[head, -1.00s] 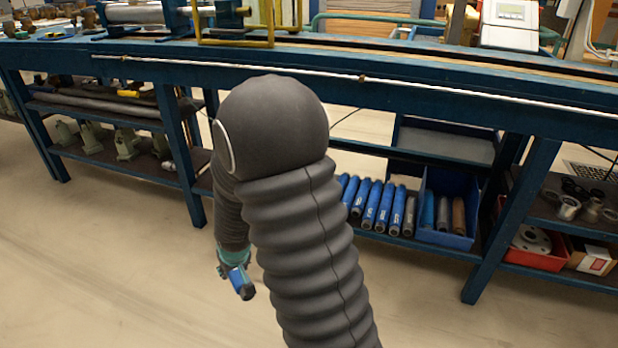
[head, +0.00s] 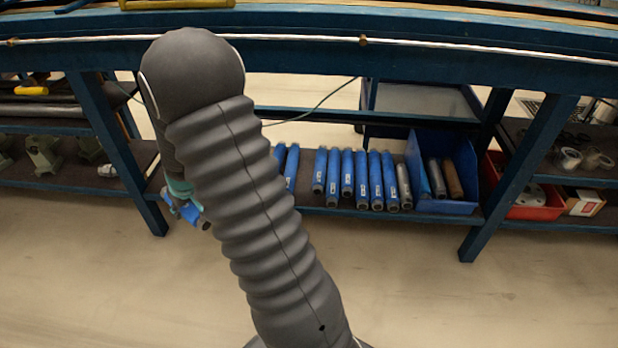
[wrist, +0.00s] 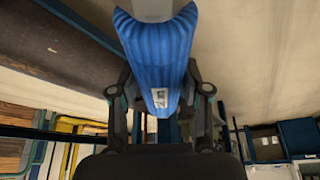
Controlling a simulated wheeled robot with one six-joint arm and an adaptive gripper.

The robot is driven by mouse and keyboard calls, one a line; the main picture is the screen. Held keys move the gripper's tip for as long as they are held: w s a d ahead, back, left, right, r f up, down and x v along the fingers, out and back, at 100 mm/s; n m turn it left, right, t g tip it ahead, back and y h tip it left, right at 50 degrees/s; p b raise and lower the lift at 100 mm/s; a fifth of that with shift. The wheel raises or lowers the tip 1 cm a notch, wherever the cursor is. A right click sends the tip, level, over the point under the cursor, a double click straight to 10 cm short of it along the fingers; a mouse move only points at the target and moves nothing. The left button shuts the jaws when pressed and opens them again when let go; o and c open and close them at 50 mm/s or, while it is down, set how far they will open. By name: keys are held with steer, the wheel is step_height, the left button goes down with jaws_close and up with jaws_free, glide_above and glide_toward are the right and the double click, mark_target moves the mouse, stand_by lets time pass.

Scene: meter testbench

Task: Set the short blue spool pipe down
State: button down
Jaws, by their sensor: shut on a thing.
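A short blue spool pipe (head: 188,211) with a dark end is held in my gripper (head: 176,190), in front of the bench's lower shelf at the left of my arm. In the wrist view the blue pipe (wrist: 158,55) fills the top middle, with a pale label and a grey end. The fingers of my gripper (wrist: 160,105) close on it from both sides. My arm hides part of the gripper in the head view.
Several blue pipes (head: 347,175) lie side by side on the lower shelf (head: 310,203), beside a blue bin (head: 447,207) with pipes. A red bin (head: 537,212) stands further right. A bench leg (head: 118,160) stands left of my gripper. The floor in front is clear.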

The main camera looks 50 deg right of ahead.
steer(key=w+d+f+n+g+y+b, duration=0.1)
steer(key=w+d+n+b, duration=0.35)
steer(key=d, duration=0.95)
steer(key=w+d+f+n+y+b, duration=0.1)
steer(key=w+d+n+b, duration=0.1)
steer(key=w+d, duration=0.9)
steer(key=a+f, duration=0.2)
steer(key=w+a+f+b, duration=0.1)
steer(key=a+f, duration=0.4)
steer(key=a, duration=0.1)
steer(key=shift+w+f, duration=0.2)
steer(key=shift+w, duration=0.05)
steer(key=shift+f+b, duration=0.4)
steer(key=shift+f, duration=1.5)
steer(key=shift+f, duration=0.2)
steer(key=c, duration=0.5)
jaws_free()
steer(key=shift+s, duration=0.1)
steer(key=shift+c, duration=0.2)
